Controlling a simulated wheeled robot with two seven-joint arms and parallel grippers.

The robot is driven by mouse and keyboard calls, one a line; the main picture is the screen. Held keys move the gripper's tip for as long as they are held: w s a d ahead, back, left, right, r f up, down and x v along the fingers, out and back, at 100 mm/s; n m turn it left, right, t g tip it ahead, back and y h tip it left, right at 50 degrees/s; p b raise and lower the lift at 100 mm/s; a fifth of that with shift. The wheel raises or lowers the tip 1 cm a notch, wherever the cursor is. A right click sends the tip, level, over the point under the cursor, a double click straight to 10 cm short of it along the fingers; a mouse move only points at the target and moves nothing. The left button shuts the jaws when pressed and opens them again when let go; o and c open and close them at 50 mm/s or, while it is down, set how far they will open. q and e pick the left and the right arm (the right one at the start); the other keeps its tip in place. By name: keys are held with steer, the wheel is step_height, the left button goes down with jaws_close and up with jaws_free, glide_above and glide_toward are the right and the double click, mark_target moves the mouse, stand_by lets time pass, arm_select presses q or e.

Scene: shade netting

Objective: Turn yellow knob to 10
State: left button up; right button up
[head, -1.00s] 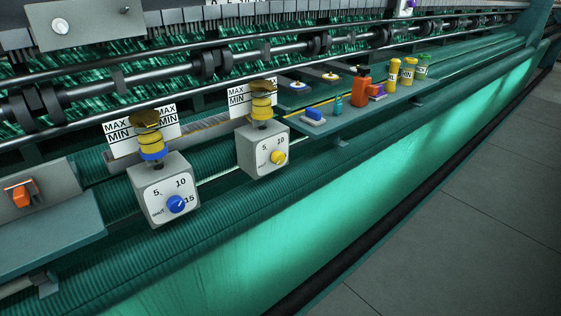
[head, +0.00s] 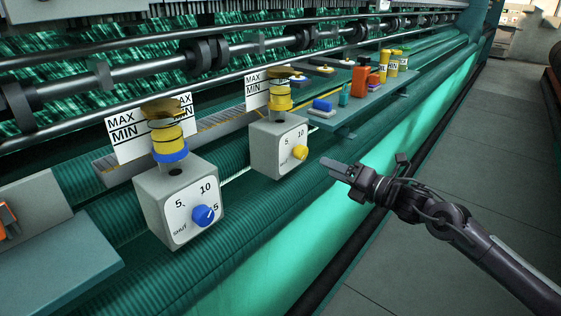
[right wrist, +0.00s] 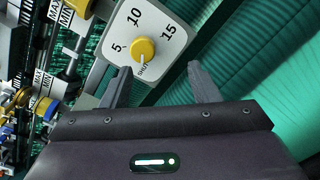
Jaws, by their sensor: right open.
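The yellow knob (head: 300,152) sits on the white dial face of a grey box (head: 264,151), with a yellow-banded cup above it. In the right wrist view the yellow knob (right wrist: 143,48) shows closely, with 5, 10, 15 and SHUT around it; its white mark points towards SHUT. My right gripper (head: 332,167) is open and empty, to the right of the knob and apart from it. Its two fingers also show in the right wrist view (right wrist: 158,70), with the knob beyond the left finger's tip. My left gripper is not in view.
A nearer grey box (head: 155,208) has a blue knob (head: 204,215). A green shelf (head: 355,112) behind holds a blue-and-white block, an orange bottle (head: 361,80) and several yellow containers. Dark rollers run along the machine. Floor at the right is clear.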

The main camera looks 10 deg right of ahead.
mark_target(305, 154)
steer(key=shift+n+y, duration=0.3)
steer(key=shift+n, duration=0.5)
steer(key=w+a, duration=0.1)
steer(key=w+a+r+p, duration=0.1)
steer(key=w+a, duration=0.1)
steer(key=w+a+r+p, duration=0.1)
steer(key=a, duration=0.1)
steer(key=shift+w+a, duration=0.1)
steer(key=shift+w, duration=0.2)
steer(key=shift+w+a, duration=0.35)
steer(key=shift+w, duration=0.05)
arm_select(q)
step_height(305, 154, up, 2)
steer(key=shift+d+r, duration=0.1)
arm_select(e)
steer(key=shift+f, duration=0.1)
steer(key=c, duration=1)
